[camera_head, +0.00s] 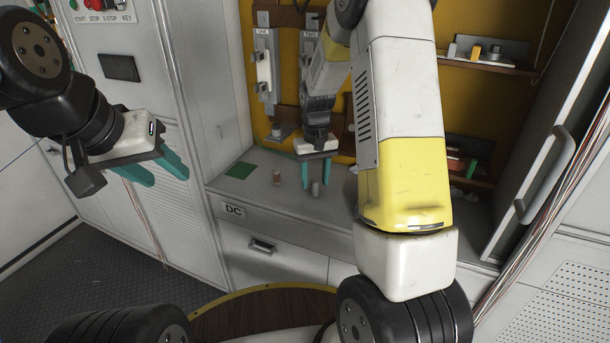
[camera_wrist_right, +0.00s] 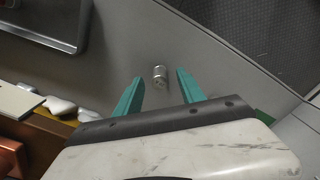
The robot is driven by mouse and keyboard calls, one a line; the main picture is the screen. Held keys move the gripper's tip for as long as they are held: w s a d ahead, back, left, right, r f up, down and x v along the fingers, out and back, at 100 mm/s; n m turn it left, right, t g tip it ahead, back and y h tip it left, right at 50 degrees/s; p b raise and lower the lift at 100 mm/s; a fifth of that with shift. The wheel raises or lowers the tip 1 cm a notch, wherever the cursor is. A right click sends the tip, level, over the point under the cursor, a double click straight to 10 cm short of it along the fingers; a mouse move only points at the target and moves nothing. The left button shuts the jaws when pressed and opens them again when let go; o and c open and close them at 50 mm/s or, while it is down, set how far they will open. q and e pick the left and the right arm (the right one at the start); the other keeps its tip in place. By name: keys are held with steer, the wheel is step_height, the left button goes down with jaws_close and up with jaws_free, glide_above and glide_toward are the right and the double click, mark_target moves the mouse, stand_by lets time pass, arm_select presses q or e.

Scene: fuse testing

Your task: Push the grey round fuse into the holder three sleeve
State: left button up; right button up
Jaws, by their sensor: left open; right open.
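The small grey round fuse (camera_head: 315,188) stands on the grey counter, and it also shows in the right wrist view (camera_wrist_right: 159,73). My right gripper (camera_head: 316,183) is open and empty over the counter. Its teal fingertips are on either side of the fuse in the picture; I cannot tell whether they touch it. My left gripper (camera_head: 160,174) is open and empty, in the air at the left in front of the white cabinet. Holders marked ONE (camera_head: 264,72) and TWO (camera_head: 309,50) are on the yellow back panel. Holder three is not visible; my right arm covers part of the panel.
Shelves with small parts (camera_head: 484,52) are at the right, beside an open cabinet door (camera_head: 545,140). The counter's front left is clear.

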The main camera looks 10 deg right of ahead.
step_height(320, 180, down, 2)
steer(key=shift+f, duration=0.15)
jaws_close()
stand_by(0.4)
